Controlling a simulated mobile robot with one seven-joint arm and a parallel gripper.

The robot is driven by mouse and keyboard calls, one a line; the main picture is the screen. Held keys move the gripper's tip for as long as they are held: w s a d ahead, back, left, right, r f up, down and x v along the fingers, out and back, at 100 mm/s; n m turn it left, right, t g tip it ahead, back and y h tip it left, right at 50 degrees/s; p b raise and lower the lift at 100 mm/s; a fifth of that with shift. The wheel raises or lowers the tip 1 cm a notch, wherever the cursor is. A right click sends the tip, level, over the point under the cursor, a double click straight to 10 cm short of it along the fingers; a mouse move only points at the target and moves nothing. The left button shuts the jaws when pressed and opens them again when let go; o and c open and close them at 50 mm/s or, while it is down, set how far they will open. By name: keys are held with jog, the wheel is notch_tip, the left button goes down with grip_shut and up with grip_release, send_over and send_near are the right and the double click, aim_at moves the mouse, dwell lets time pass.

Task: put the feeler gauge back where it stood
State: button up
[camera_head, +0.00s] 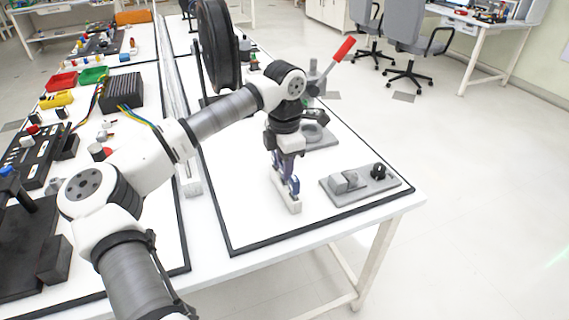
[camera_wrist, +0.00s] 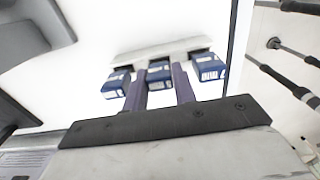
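A pale, narrow rack (camera_head: 293,207) stands on the white table under my gripper, and it also shows in the wrist view (camera_wrist: 150,52). Three blue pieces with white labels stand in a row at the rack: a left one (camera_wrist: 116,84), a middle one (camera_wrist: 159,74) and a right one (camera_wrist: 208,68). I cannot tell which is the feeler gauge. My gripper (camera_head: 285,175) points down over the rack. Its two purple-grey fingers (camera_wrist: 160,88) lie on either side of the middle blue piece, very close to it. Whether they press on it is unclear.
A grey base plate with blocks and a black knob (camera_head: 362,182) lies right of the rack. A grey press with a red lever (camera_head: 343,50) and a large black wheel (camera_head: 220,45) stand behind. The table is bare in front of the rack.

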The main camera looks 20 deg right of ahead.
jog(key=o, duration=0.4)
jog(key=shift+o, duration=0.2)
